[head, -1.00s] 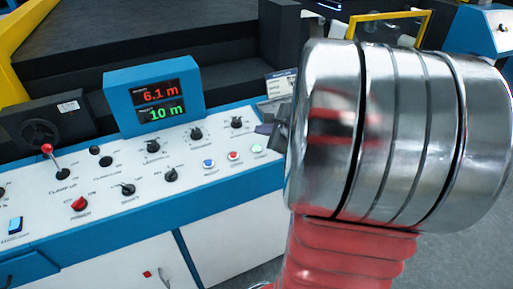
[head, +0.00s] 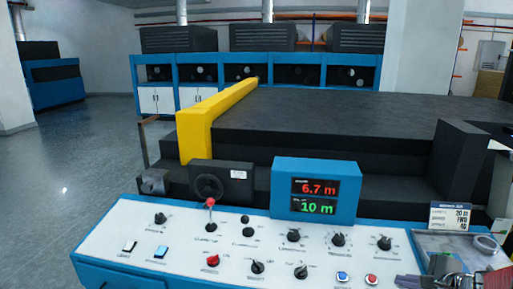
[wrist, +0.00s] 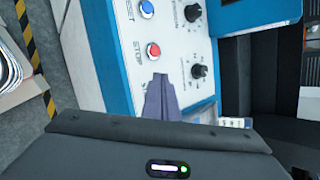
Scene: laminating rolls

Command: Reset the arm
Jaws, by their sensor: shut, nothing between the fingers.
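My gripper (wrist: 160,92) shows in the wrist view with its grey fingers together and nothing between them. It points at the white control panel (wrist: 120,60), just below the red stop button (wrist: 153,50); I cannot tell how far off the panel it is. In the head view only a little of my arm shows at the bottom right corner, beside the right end of the control panel (head: 130,222).
The blue display box (head: 315,165) reads 6.7 m over 10 m. A lever with a red knob (head: 210,202) and several black knobs stand up from the panel. A yellow rail (head: 195,130) and dark machine bed (head: 330,115) lie behind. Open floor (head: 75,160) is at the left.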

